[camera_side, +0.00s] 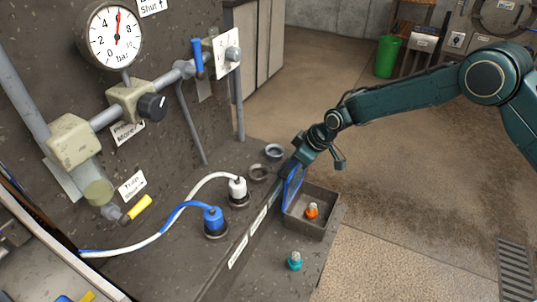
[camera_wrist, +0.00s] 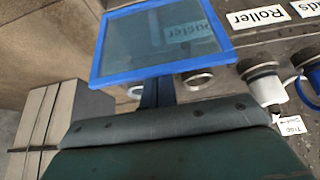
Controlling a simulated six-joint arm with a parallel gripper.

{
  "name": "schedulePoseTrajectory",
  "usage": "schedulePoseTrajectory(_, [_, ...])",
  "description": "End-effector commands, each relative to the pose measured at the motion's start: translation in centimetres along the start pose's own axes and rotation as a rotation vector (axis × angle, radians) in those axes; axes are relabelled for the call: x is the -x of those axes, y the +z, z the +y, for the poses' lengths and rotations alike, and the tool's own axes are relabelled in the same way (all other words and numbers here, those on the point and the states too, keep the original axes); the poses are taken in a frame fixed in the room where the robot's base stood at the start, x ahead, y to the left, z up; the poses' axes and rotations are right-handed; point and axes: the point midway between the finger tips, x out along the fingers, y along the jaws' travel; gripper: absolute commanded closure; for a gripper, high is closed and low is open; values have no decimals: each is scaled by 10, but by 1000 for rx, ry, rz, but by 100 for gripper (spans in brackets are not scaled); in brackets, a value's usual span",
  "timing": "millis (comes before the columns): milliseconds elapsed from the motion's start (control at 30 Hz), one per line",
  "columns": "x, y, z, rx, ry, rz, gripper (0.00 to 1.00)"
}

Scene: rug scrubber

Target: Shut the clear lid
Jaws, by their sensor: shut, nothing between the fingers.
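The clear lid (camera_side: 292,184) has a blue frame and stands open, close to upright, at the left edge of a grey open-topped box (camera_side: 303,228). In the wrist view the lid (camera_wrist: 165,38) fills the upper middle, and labels and fittings show through it. My gripper (camera_side: 299,162) is shut and empty at the lid's upper edge. In the wrist view the shut fingers (camera_wrist: 156,93) reach up to the lid's near edge; I cannot tell whether they touch it. The fingertips are partly hidden there.
An orange-topped piece (camera_side: 312,211) stands in the box. A teal piece (camera_side: 295,261) stands in front of it. White (camera_side: 237,188) and blue (camera_side: 213,219) hose plugs sit to the left. Empty round sockets (camera_side: 274,151) lie behind. Floor to the right is open.

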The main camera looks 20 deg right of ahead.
Motion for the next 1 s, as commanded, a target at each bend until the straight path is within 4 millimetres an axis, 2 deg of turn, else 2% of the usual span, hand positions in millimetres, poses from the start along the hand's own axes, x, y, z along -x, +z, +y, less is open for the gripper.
schedulePoseTrajectory(33, [-4,12,0,-7,-4,-22,100])
schedulePoseTrajectory(500, [1,33,0,-10,-2,-27,100])
schedulePoseTrajectory(1000, [2,40,0,-9,-1,-26,100])
